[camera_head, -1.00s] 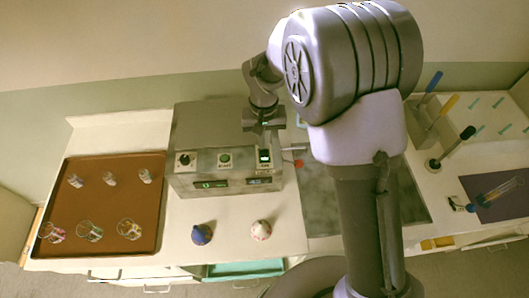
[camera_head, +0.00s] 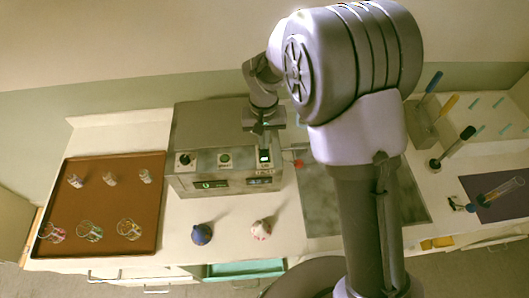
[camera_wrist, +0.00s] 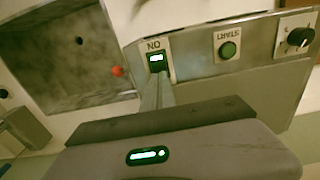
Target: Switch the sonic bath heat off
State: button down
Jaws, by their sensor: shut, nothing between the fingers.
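The sonic bath (camera_head: 215,130) is a grey metal box on the bench. Its front carries a dark round knob (camera_head: 185,160), a green START button (camera_head: 225,159) and, at the right, a lit heat switch (camera_head: 264,155). In the wrist view the heat switch (camera_wrist: 156,60) glows green-white beside an upside-down ON label. My gripper (camera_wrist: 158,78) is shut and empty, its fingertips just short of the switch in the picture; I cannot tell whether they touch it. In the head view my gripper (camera_head: 265,130) hangs above and behind the switch.
A brown tray (camera_head: 100,205) with beakers and small vials lies left. A blue bulb (camera_head: 202,234) and a pale bulb (camera_head: 261,229) stand in front of the bath. A sink (camera_head: 325,200) with a red-tipped part (camera_head: 298,164) is at the right, partly behind my arm.

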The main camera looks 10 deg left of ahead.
jog(key=shift+f+b, duration=0.95)
jog(key=shift+f, duration=0.2)
dwell(0.4)
notch_tip(320, 180, up, 7)
jog(key=p, duration=0.5)
dwell(0.4)
